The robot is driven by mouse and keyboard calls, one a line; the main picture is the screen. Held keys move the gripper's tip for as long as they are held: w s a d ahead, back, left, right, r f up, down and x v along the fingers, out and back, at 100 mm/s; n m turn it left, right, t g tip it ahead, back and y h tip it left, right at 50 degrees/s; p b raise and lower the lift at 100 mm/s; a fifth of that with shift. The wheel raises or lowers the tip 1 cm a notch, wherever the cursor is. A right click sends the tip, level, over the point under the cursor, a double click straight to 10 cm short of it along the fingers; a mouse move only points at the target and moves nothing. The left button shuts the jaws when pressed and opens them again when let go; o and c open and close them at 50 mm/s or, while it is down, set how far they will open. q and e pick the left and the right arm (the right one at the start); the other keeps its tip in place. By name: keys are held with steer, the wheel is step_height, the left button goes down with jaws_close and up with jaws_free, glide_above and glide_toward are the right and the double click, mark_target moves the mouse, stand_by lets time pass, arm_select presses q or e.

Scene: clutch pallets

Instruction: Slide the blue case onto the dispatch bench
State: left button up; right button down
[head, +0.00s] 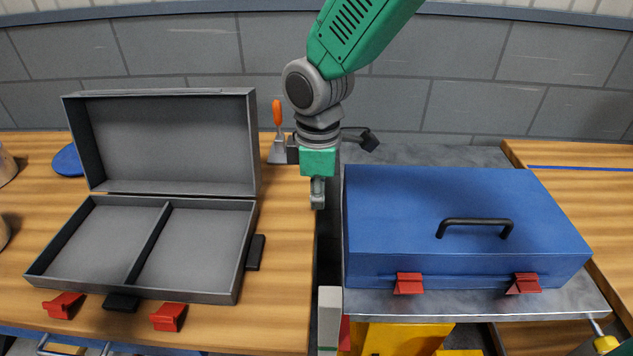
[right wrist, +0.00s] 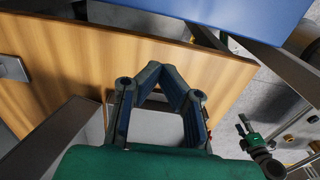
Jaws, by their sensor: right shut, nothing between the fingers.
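The blue case (head: 465,215) is closed and lies flat on a metal plate (head: 480,303) between two wooden benches. Its black handle (head: 475,225) is on the lid and two red latches (head: 409,283) are on its front edge. My right gripper (head: 317,195) is shut and empty, pointing down just left of the case, above the gap beside the left bench. It does not touch the case. In the right wrist view its fingers (right wrist: 170,72) come together, and part of the blue case (right wrist: 250,18) shows at the top right. Which bench is the dispatch one cannot be told. My left gripper is not in view.
An open grey case (head: 210,290) with two empty compartments lies on the left bench (head: 285,290). A trowel (head: 278,135) with an orange handle stands behind it. The right bench (head: 590,190) has a blue line and clear wood. A grey block wall (head: 430,100) closes the back.

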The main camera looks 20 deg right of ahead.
steer(key=shift+s+d+f, duration=0.25)
steer(key=shift+d+f, duration=0.35)
steer(key=shift+f, duration=0.1)
steer(key=shift+s+d+f, duration=0.2)
steer(key=shift+d+f, duration=0.35)
steer(key=shift+f, duration=0.15)
steer(key=shift+s+d+f, duration=0.25)
steer(key=shift+d+f, duration=0.35)
steer(key=shift+f, duration=0.1)
